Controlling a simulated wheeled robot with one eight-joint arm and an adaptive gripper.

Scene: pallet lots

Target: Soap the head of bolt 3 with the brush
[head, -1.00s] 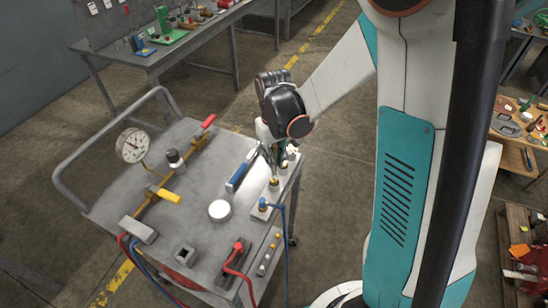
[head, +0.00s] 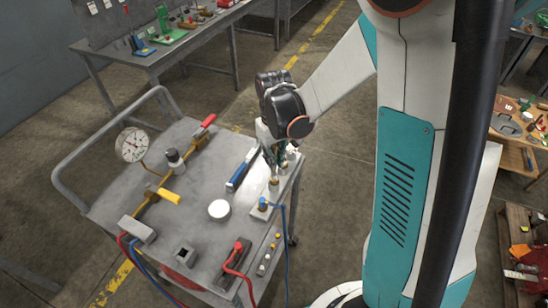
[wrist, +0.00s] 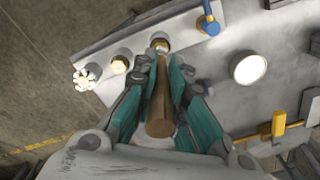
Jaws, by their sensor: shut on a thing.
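My gripper (head: 270,143) is over the back right of the cart. In the wrist view its teal-padded fingers (wrist: 161,85) are shut on the brush, whose brown round handle (wrist: 159,112) points away from the camera. The brush's far end is close to a bolt with a brassy head (wrist: 160,44); I cannot tell whether they touch. Two more bolts stand to its left, the middle one (wrist: 120,64) and the outer one (wrist: 87,76), which looks whitish and frothy. The bolts stand in a row on a pale block (head: 260,212). No bolt numbers are readable.
A white round dish (head: 219,210) stands on the grey cart (head: 195,235). A blue-handled tool (head: 240,172) lies near the gripper. A blue fitting with hose (head: 263,204) is at the block's near end. A gauge (head: 132,145) and yellow pipe stand on the left.

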